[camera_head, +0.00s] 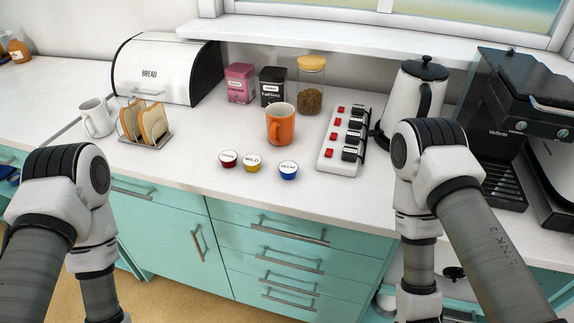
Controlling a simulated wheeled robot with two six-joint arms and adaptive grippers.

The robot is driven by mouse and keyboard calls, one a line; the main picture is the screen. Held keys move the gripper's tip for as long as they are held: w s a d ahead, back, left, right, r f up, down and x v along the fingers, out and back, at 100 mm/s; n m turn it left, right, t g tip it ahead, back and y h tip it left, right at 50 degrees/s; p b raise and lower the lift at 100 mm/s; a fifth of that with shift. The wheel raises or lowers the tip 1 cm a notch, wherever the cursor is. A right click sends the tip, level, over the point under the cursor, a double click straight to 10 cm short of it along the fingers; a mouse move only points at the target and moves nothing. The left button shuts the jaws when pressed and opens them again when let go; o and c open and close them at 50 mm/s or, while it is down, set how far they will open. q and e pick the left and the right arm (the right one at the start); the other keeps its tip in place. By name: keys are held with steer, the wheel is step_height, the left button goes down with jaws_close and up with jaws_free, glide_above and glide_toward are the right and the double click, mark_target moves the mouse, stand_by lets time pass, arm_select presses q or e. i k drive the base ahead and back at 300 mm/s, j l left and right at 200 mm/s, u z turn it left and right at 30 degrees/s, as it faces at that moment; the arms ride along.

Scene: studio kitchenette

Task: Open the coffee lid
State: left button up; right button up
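A black coffee machine (490,125) stands at the right end of the counter, partly cut off by the picture edge. Its top part (520,78) is a dark slab with round knobs on the front; I cannot tell for sure whether its lid is raised or closed. A glass jar (311,92) of brown contents stands at the back with its orange-yellow lid on. Three coffee capsules, red (228,159), yellow (252,162) and blue (288,170), lie on the counter. Both my arms hang down in front of the counter, and both grippers are below the picture.
A black-and-white kettle (412,95) stands left of the machine, beside a power strip (338,140) with red switches. An orange mug (281,125), pink tin (240,84), black tin (272,87), bread box (160,70), toast rack (148,137) and white mug (97,118) occupy the counter. Its front strip is mostly clear.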

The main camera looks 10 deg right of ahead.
mark_target(532, 85)
steer(key=z, duration=1.6)
steer(key=k+j+z, duration=0.1)
steer(key=j+z, duration=0.2)
steer(key=k+j+z, duration=0.15)
steer(key=j+z, duration=0.15)
